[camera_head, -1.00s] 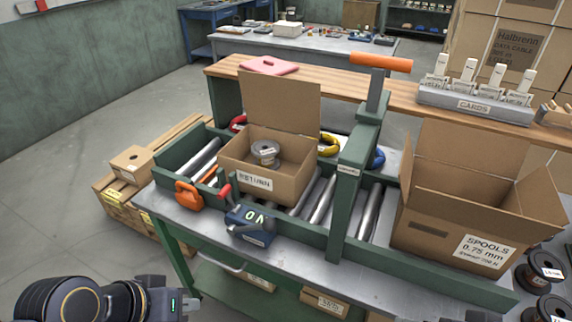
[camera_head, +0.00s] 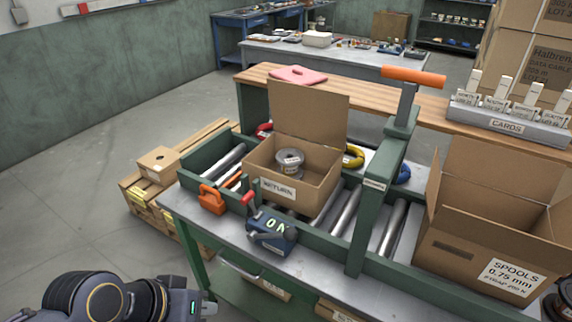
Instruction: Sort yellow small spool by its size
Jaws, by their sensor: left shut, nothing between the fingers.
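No spool that is clearly yellow shows. A grey spool (camera_head: 289,161) with a label sits inside the open carton marked RETURN (camera_head: 312,192) on the roller bench. A larger open carton marked SPOOLS 0.75 mm (camera_head: 470,250) stands at the right. A dark spool (camera_head: 567,292) is cut off at the right edge. A yellow curved thing (camera_head: 354,157) is partly hidden behind the RETURN carton; I cannot tell what it is. My left gripper (camera_head: 204,308) is at the bottom left, shut and empty, away from the bench and the cartons. My right gripper is out of view.
A green post with an orange handle (camera_head: 413,77) rises between the cartons. A blue device (camera_head: 272,232) and an orange clamp (camera_head: 212,200) are at the bench's front. A small box (camera_head: 159,164) lies on a pallet at left. The left floor is clear.

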